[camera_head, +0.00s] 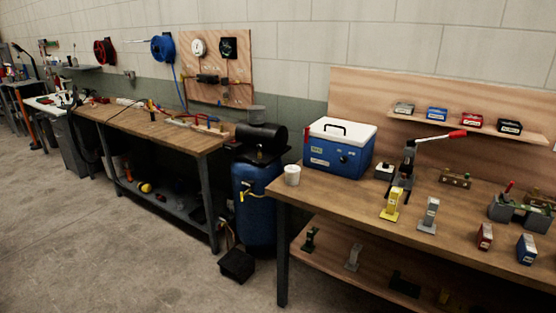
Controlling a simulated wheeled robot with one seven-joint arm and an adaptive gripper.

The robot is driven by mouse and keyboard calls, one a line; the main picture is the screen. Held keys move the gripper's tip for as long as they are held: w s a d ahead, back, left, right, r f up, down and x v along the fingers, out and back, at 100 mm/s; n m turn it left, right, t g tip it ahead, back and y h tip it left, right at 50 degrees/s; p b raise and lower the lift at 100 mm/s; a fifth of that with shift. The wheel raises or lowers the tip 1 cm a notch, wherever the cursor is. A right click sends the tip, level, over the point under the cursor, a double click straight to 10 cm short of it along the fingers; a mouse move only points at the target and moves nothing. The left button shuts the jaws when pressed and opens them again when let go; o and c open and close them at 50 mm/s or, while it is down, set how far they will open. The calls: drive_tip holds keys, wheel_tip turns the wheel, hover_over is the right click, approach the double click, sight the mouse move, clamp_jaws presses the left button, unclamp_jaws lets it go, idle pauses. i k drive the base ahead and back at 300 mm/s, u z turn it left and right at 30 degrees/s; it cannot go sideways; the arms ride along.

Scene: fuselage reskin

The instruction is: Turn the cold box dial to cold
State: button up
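The cold box (327,157) is a blue cooler with a white lid and a black top handle. It stands at the back left of the right-hand workbench, lid closed. A small dark round spot on its right-hand front face looks like the dial (343,159). The dial is too small to tell where it points. A white label sits on the face to the left of it. My gripper and arm are not in view.
A lever press (407,165) with a red handle stands right of the box. A blue compressor (254,200) stands left of the bench. The floor (120,260) in front is clear.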

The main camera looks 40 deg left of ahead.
sight(343, 159)
drive_tip(key=u, duration=0.85)
drive_tip(key=i, duration=0.3)
